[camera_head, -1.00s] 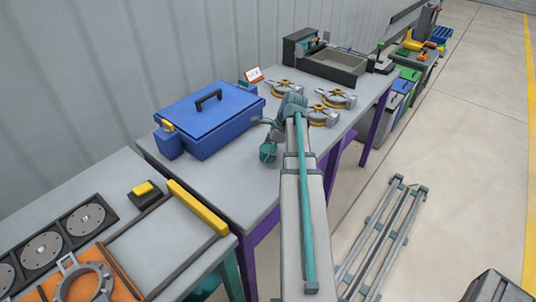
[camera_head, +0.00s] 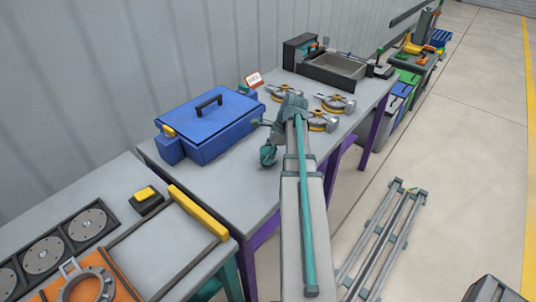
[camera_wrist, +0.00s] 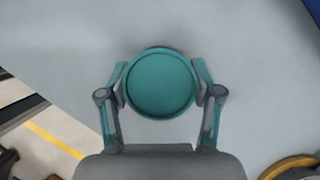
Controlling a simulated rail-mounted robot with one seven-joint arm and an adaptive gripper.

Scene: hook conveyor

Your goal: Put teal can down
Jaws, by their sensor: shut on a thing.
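In the wrist view the teal can (camera_wrist: 160,84) shows its round top from above, between my two fingers. My gripper (camera_wrist: 161,88) is shut on it, one finger on each side. Bare grey table surface surrounds the can, with a thin dark shadow along its upper edge. I cannot tell whether its base touches the table.
The blue box (camera_head: 208,118) stands left of my arm. Several yellow-ringed devices (camera_head: 336,103) lie beyond it. A grey tray (camera_head: 330,68) is at the back. The table's front part is clear.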

